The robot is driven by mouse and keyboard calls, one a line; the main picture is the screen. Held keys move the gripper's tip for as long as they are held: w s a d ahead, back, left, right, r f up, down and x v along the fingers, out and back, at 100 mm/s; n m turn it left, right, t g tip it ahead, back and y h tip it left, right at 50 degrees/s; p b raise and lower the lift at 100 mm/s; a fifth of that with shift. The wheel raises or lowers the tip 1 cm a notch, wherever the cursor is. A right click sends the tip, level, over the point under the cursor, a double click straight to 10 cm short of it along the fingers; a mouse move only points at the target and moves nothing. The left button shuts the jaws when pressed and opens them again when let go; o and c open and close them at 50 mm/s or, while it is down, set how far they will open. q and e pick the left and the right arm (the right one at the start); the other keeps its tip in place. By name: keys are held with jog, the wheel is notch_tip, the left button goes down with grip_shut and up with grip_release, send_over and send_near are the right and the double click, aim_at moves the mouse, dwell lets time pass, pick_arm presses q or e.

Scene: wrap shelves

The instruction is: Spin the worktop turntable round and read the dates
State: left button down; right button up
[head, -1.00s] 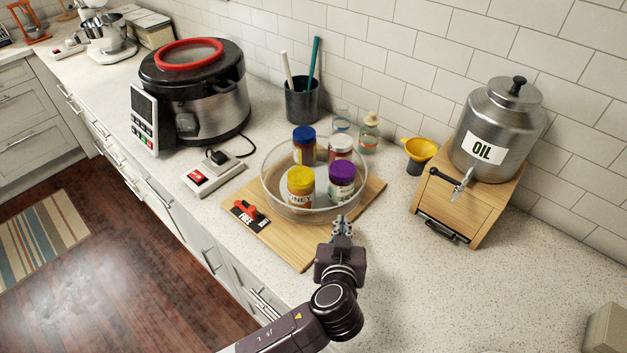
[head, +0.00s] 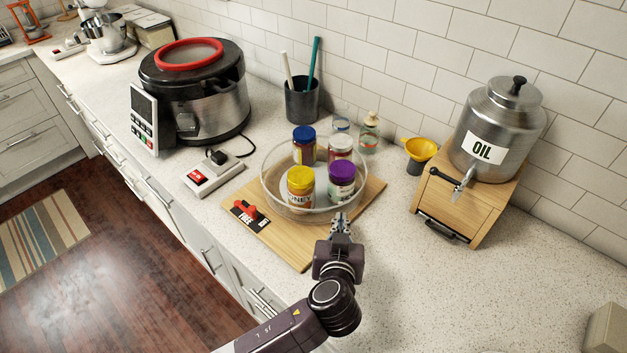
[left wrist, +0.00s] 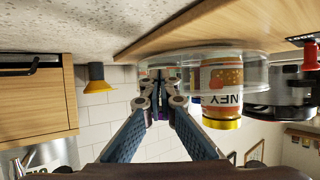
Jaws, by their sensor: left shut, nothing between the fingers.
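The turntable (head: 270,197) is a clear round tray with a raised rim on a wooden board (head: 290,245). No dates are legible. My left gripper (head: 341,217) is shut and empty at the tray's front right rim; I cannot tell whether it touches. In the left wrist view, upside down, the fingertips (left wrist: 159,78) overlap the clear rim beside the honey jar (left wrist: 221,90). My right gripper is out of view.
A red switch lever (head: 247,208) with a label sits on the board's left corner. An oil dispenser (head: 498,130) on a wooden stand and a yellow funnel (head: 421,150) stand right. A large cooker (head: 194,95) stands left.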

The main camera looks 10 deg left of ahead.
aim_at(319, 216)
pick_arm(q)
jog(key=shift+w+a, duration=0.35)
jog(key=shift+w, duration=0.15)
jog(key=shift+a, duration=0.1)
jog(key=shift+s+a, duration=0.6)
jog(key=shift+a, duration=0.35)
jog(key=shift+s+a+p, duration=0.25)
jog(key=shift+a+p, duration=0.2)
jog(key=shift+a, duration=0.75)
jog(key=shift+s+a, duration=0.2)
jog(key=shift+a, duration=0.85)
